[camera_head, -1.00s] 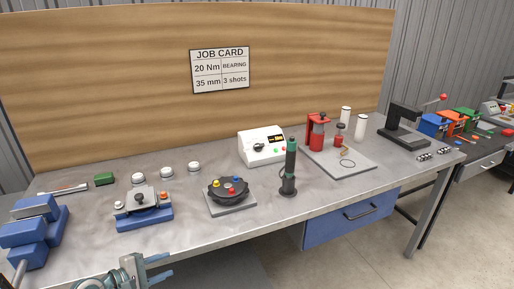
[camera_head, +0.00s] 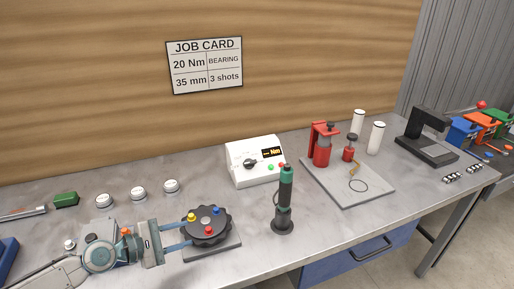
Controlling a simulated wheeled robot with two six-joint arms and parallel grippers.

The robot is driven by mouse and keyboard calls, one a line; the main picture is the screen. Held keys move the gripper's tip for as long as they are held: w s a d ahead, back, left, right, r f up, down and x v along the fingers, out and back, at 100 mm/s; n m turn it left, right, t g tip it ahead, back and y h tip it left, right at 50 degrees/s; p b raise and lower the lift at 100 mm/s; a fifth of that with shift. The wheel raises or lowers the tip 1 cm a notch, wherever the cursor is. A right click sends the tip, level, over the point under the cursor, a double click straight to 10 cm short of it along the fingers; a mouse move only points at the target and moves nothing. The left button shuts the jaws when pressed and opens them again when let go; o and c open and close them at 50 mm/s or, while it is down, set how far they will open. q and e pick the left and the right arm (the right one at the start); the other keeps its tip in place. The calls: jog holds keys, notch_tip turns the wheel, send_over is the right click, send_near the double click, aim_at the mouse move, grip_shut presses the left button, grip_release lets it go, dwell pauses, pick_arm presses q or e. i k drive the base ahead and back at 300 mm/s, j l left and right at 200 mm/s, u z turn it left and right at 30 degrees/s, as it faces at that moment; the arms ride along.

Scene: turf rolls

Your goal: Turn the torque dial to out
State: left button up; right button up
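The white torque box (camera_head: 256,160) stands at the back of the bench, with a dark lit display reading Nm and small green and red buttons. Its black dial (camera_head: 250,164) is on the left of its front face; the pointer setting is too small to read. My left gripper (camera_head: 187,237) comes in from the left, with its two blue fingers apart and nothing seen between them. Its tips are at the left edge of the black round turntable (camera_head: 206,235), below and left of the dial; contact cannot be told. My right gripper is not in view.
A green-and-black upright tool (camera_head: 284,200) stands in front of the torque box. A grey plate (camera_head: 345,185) with red press parts lies to its right. Several white round buttons (camera_head: 138,193) sit at the back left. The job card (camera_head: 205,65) reads 20 Nm.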

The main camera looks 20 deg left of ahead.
aim_at(249, 163)
jog(key=i, duration=1.05)
